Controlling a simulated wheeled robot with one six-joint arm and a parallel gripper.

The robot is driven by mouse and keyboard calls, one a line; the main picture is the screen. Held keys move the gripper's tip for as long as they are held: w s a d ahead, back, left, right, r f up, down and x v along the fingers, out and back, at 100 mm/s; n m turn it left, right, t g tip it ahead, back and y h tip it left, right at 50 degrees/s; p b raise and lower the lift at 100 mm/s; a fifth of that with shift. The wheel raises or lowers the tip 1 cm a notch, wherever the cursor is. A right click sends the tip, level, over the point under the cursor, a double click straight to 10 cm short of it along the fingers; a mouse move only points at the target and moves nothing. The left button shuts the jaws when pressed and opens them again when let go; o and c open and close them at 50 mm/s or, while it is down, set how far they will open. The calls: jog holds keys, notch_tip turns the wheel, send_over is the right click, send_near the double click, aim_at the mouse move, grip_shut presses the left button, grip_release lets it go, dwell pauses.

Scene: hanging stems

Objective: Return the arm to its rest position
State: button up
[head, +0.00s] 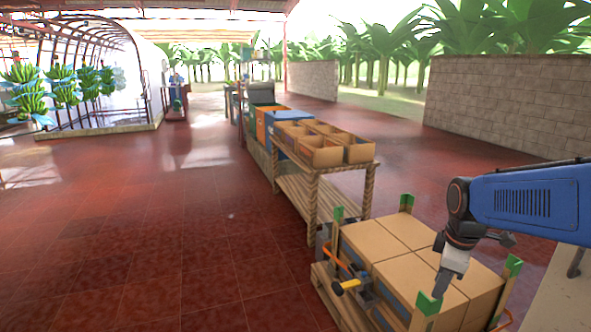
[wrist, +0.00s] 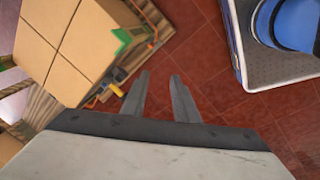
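My arm comes in from the right edge in the head view, with a blue link and a dark wrist bent downward. My gripper (head: 440,288) hangs at its end, in front of the stacked cartons (head: 388,241) at the lower right. In the wrist view the two grey fingers of my gripper (wrist: 160,76) stand apart with red tiled floor between them. The gripper is open and holds nothing. The cartons (wrist: 62,42) lie to the left of the fingers in that view. I cannot tell whether the gripper touches them.
The cartons stand on a wooden pallet (head: 335,300) with green corner pieces. Behind it, a wooden table (head: 313,196) bears several open boxes. A block wall (head: 505,105) stands at right. Banana bunches (head: 28,95) hang at far left. The tiled floor (head: 150,230) at left is clear.

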jog(key=s+a+r+m+t, duration=0.1)
jog(key=s+a+m+t, duration=0.1)
jog(key=s+a+m, duration=0.4)
jog(key=s+m, duration=0.5)
jog(key=s, duration=0.5)
jog(key=shift+s+m+t, duration=0.3)
jog(key=shift+s, duration=0.05)
